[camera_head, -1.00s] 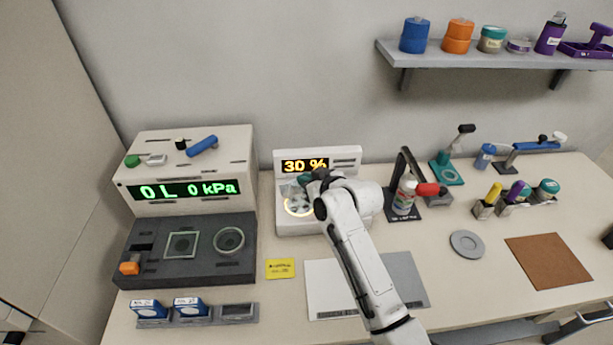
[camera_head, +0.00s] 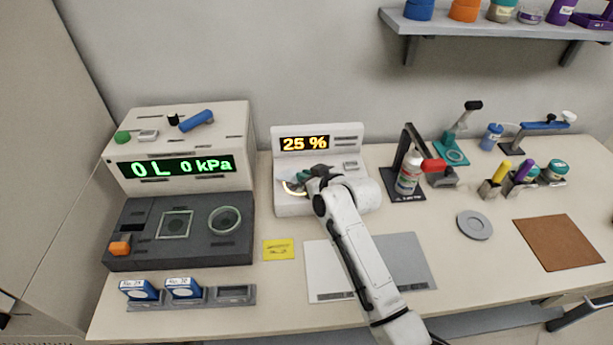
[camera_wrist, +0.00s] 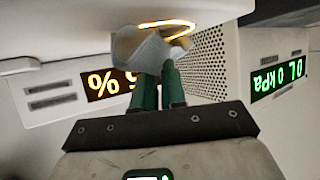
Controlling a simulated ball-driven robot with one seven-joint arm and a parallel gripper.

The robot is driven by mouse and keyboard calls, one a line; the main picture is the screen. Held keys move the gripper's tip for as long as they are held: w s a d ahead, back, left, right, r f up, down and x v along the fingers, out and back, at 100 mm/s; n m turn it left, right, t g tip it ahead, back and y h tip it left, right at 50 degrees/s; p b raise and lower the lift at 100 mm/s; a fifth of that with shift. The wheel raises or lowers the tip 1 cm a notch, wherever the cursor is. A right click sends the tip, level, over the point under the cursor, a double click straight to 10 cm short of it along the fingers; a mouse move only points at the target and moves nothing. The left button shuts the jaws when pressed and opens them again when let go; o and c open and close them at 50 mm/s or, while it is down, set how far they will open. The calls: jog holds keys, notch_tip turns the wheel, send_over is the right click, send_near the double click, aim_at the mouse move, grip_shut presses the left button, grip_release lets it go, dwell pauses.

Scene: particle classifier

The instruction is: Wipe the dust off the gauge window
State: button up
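The white gauge unit (camera_head: 292,208) stands against the wall, with an orange display (camera_head: 305,143) reading 25 %. A glowing ring (camera_head: 291,190) on its lower face is partly hidden by my gripper; it also shows in the wrist view (camera_wrist: 178,24). My gripper (camera_head: 308,177), with green fingers, is over this lit window. In the wrist view my gripper (camera_wrist: 160,78) is shut on a crumpled grey cloth (camera_wrist: 145,50), which lies against or just over the ring. I cannot tell whether it touches. Any dust under the cloth is hidden.
A pressure unit (camera_head: 222,143) reading 0 kPa and a dark panel (camera_head: 150,255) stand to the left. A black stand (camera_head: 411,140) with a spray bottle (camera_head: 408,175) is close to the right of my arm. A grey-white mat (camera_head: 405,265) lies in front.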

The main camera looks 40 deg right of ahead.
jog(key=o, duration=1.4)
jog(key=shift+c, duration=0.2)
jog(key=shift+f, duration=0.1)
jog(key=shift+f+b, duration=1.05)
jog(key=shift+f, duration=0.25)
jog(key=shift+c, duration=0.6)
jog(key=c, duration=1.4)
grip_shut()
jog(key=shift+r, duration=0.1)
jog(key=shift+r+p, duration=0.1)
jog(key=shift+p, duration=0.4)
